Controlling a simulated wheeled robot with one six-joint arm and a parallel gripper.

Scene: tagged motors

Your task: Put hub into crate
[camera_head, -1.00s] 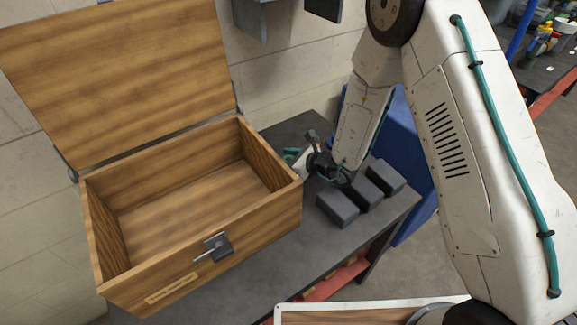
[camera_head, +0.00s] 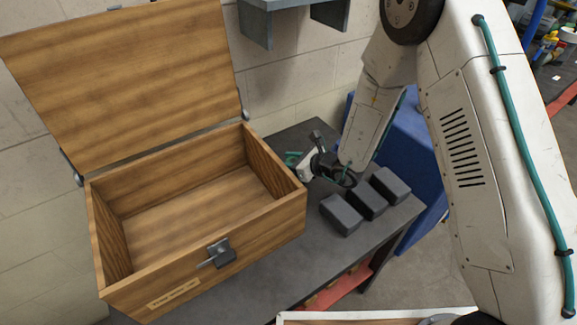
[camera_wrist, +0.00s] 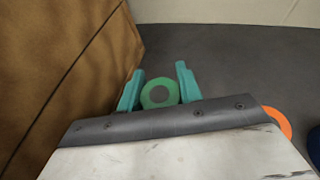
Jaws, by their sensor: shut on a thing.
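The wooden crate (camera_head: 225,258) stands on the dark table at the left with its lid (camera_head: 115,85) swung up, and its inside is empty. In the wrist view, a green ring-shaped piece, seemingly the hub (camera_wrist: 147,97), sits between the two teal fingers of my gripper (camera_wrist: 158,88). My gripper is shut on it. In the head view, my gripper (camera_head: 297,160) is small, low over the table just right of the crate's back right corner, and the hub is hard to make out there. I cannot tell whether the hub still touches the table.
Three dark grey blocks (camera_head: 367,200) stand in a row on the table right of the crate. An orange round piece (camera_wrist: 279,121) shows partly beside my gripper. A blue bin (camera_head: 408,145) is behind the table. A grey shelf (camera_head: 256,24) hangs on the wall. The table front (camera_head: 270,265) is clear.

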